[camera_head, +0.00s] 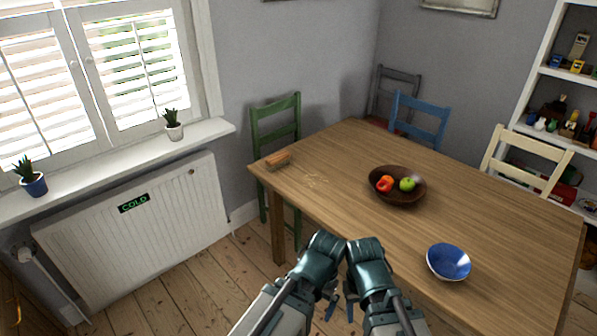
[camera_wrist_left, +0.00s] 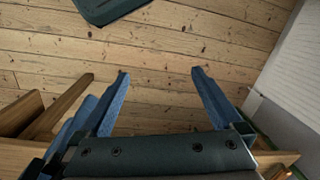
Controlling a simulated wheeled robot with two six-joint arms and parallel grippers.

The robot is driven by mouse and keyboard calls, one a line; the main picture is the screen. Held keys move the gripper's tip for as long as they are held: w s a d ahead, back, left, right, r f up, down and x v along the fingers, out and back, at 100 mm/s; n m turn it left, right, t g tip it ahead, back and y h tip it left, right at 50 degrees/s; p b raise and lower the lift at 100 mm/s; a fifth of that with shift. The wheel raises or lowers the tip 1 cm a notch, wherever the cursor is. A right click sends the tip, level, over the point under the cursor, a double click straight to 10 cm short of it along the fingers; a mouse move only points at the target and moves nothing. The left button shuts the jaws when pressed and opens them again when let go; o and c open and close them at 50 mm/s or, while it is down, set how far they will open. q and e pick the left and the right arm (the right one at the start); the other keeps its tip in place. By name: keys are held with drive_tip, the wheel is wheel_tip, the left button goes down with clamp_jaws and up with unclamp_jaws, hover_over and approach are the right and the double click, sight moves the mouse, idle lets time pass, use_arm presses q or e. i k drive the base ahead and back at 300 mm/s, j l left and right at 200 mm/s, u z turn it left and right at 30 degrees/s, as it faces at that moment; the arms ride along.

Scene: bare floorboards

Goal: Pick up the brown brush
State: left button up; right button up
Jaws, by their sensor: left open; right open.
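The brown brush (camera_head: 278,159) lies on the near left corner of the wooden table (camera_head: 330,155) in the head view. My left gripper (camera_head: 316,290) and right gripper (camera_head: 376,291) hang side by side at the table's near edge, apart from the brush. My arms partly hide their fingers in the head view. In the left wrist view, the left gripper (camera_wrist_left: 160,73) is open and empty, with bare floorboards beyond its fingers. The right gripper is open and no object shows in it.
Pale crumbs (camera_head: 314,180) lie right of the brush. A brown bowl (camera_head: 399,199) with fruit and a blue bowl (camera_head: 448,262) stand on the table. A green chair (camera_head: 275,118) stands behind the brush. A radiator (camera_head: 140,232) is at left, with open floor before it.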

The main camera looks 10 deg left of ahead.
sight(274, 163)
drive_tip(key=i+j+z, duration=0.15)
drive_tip(key=j, duration=0.25)
drive_tip(key=i+j+z, duration=0.15)
drive_tip(key=i+j, duration=0.15)
drive_tip(key=j, duration=0.15)
drive_tip(key=i+j+z, duration=0.15)
drive_tip(key=j, duration=0.35)
drive_tip(key=i+j+z, duration=0.2)
drive_tip(key=j, duration=0.25)
drive_tip(key=i+j+z, duration=0.15)
drive_tip(key=j, duration=0.35)
drive_tip(key=j+z, duration=0.15)
drive_tip(key=j, duration=0.35)
drive_tip(key=i+j+z, duration=0.15)
drive_tip(key=j, duration=0.4)
drive_tip(key=k, duration=0.05)
